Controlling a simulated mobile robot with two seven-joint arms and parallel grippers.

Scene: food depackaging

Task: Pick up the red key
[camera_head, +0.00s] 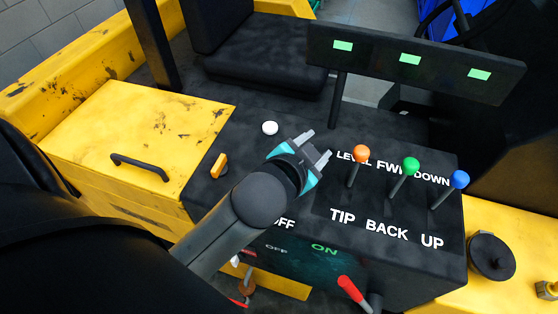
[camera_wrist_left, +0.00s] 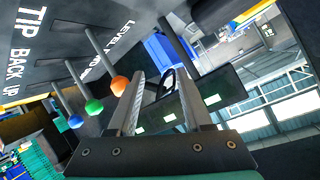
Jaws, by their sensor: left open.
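I cannot pick out a red key for certain. A red handle (camera_head: 352,291) stands at the bottom of the head view, in front of the black console. A small red piece (camera_head: 238,302) shows at the lower edge, too small to identify. My left gripper (camera_head: 317,146) is open and empty above the console, left of the orange-knobbed lever and apart from it. Its two fingers (camera_wrist_left: 162,80) also show spread in the left wrist view with nothing between them. My right gripper is in neither view.
Levers with orange (camera_head: 361,153), green (camera_head: 411,165) and blue (camera_head: 459,179) knobs rise from the console. A black panel with green lights (camera_head: 410,59) stands behind. A seat (camera_head: 265,75) is at the back.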

